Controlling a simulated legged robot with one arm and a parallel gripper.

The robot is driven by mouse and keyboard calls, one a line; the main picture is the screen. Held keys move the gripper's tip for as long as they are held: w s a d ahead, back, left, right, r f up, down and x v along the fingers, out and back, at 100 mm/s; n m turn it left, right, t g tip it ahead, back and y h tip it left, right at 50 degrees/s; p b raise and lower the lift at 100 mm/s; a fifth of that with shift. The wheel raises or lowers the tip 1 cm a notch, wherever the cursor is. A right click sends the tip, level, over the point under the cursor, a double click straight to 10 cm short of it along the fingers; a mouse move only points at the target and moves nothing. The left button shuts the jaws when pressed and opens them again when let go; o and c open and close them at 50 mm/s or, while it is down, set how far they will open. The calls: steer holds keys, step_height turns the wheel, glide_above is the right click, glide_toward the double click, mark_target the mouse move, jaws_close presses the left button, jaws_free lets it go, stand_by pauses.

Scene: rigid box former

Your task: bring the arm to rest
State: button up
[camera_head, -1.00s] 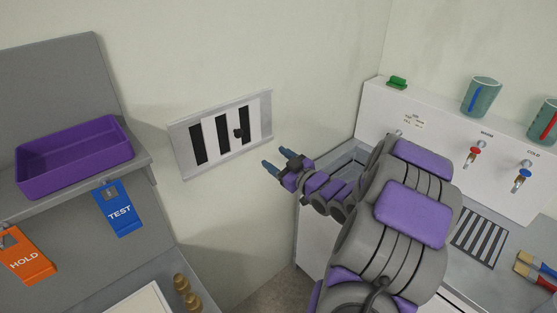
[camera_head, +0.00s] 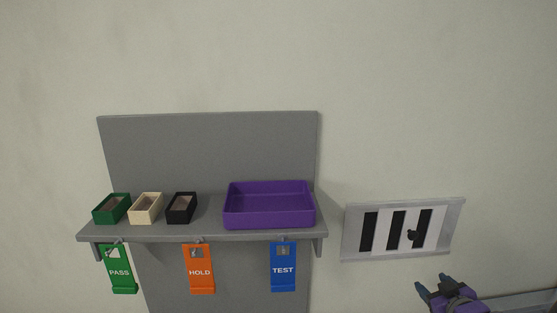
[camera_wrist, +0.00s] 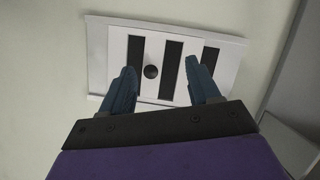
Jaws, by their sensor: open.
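My gripper (camera_head: 434,286) is at the lower right of the head view, below the slotted wall panel. Its two blue fingers are apart with nothing between them. In the wrist view my gripper (camera_wrist: 166,86) points toward the panel (camera_wrist: 98,60), which has dark vertical slots and a round black knob (camera_wrist: 151,72). The panel also shows in the head view (camera_head: 353,229). Most of my arm is outside the head view.
A grey shelf (camera_head: 205,229) on the wall holds a purple tray (camera_head: 268,218) and small green (camera_head: 111,209), cream (camera_head: 146,208) and black (camera_head: 181,208) boxes. PASS (camera_head: 119,270), HOLD (camera_head: 200,271) and TEST (camera_head: 283,268) tags hang below. The wall above is bare.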

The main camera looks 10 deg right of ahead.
steer(key=s+a+m+g+y+b, duration=0.1)
steer(key=s+a+g, duration=1.4)
steer(key=s+a, duration=1.7)
steer(key=shift+a+f+m+g+y, duration=0.2)
steer(key=shift+f+m+g+y, duration=0.1)
steer(key=shift+m+y, duration=0.25)
